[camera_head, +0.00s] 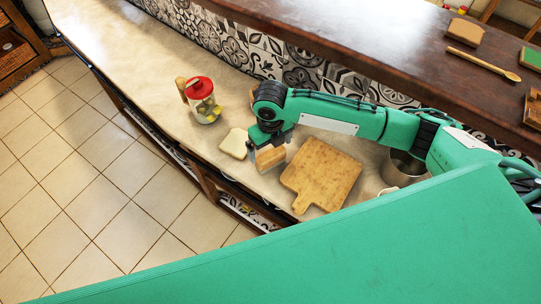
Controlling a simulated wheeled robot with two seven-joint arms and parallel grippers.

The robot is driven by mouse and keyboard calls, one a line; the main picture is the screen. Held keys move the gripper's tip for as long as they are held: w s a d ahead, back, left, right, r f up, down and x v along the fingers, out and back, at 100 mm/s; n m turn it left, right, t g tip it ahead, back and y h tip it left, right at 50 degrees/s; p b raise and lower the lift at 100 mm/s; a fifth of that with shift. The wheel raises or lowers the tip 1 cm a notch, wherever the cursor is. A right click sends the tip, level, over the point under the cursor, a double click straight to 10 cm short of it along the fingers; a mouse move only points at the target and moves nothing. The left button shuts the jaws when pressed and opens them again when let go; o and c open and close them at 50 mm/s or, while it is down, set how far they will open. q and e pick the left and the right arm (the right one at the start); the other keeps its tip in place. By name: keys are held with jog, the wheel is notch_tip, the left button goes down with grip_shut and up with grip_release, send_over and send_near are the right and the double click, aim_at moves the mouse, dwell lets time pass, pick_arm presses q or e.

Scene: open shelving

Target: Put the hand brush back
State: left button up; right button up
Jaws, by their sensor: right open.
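My right gripper (269,148) reaches in from the right and points down over the light counter. It is open, with its fingers at a small tan block-like thing (271,160). I cannot tell whether they touch it, and part of it is hidden by the gripper. No hand brush can be made out for certain; this tan thing may be it, but its bristles do not show. My left gripper is not in view.
A cutting board (322,174) lies right of the gripper, a bread slice (234,143) to its left. A red-lidded jar (201,98) stands farther left. A metal pot (402,168) is at the right. A wooden spoon (484,65) lies on the raised dark shelf (390,45).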

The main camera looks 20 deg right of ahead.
aim_at(270, 153)
notch_tip(270, 153, up, 6)
jog(key=shift+f+b, duration=0.25)
jog(key=shift+b, duration=0.15)
dwell(0.3)
